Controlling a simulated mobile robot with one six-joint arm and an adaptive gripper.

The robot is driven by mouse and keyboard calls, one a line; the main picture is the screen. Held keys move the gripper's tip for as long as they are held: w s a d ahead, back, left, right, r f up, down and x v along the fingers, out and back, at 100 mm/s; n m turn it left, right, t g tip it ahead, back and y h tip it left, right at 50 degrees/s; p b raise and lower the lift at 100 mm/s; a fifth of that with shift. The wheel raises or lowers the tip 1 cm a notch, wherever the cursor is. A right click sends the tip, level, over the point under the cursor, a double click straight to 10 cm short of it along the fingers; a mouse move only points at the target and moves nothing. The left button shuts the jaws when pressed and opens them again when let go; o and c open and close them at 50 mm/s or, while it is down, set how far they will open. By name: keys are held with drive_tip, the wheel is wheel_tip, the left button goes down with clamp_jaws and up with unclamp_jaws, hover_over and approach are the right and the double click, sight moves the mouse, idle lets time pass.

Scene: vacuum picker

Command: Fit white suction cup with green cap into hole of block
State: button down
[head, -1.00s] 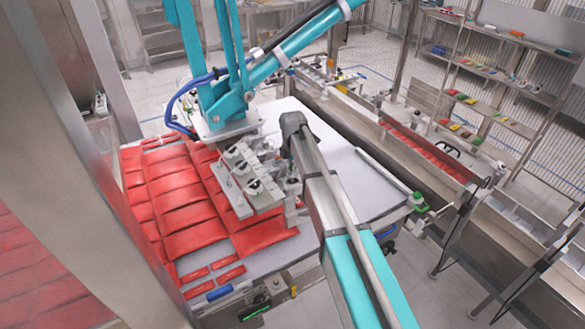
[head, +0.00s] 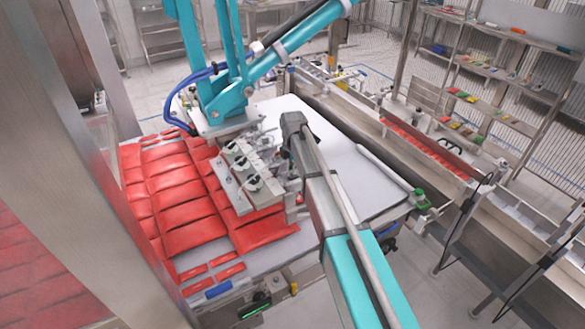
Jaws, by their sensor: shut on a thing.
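The grey metal block (head: 232,193) lies on the red packs under the teal picker arm in the head view. Several pale round cups (head: 253,183) stand along its top. My gripper (head: 292,184) is at the right side of the block, close beside it, at the end of my grey and teal arm. It is small and partly hidden by my arm. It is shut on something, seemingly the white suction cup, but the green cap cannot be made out. Which hole of the block is free cannot be told, nor whether the held part touches the block.
The teal picker arm (head: 232,95) with blue hoses stands just behind the block. Red packs (head: 185,205) cover the table's left part. The white table top (head: 345,170) is clear to the right. A conveyor (head: 430,150) runs along the right, with shelves (head: 510,75) beyond.

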drive_tip(key=shift+f, duration=0.3)
drive_tip(key=c, duration=0.5)
unclamp_jaws()
drive_tip(key=shift+c, duration=0.2)
drive_tip(key=shift+r, duration=0.15)
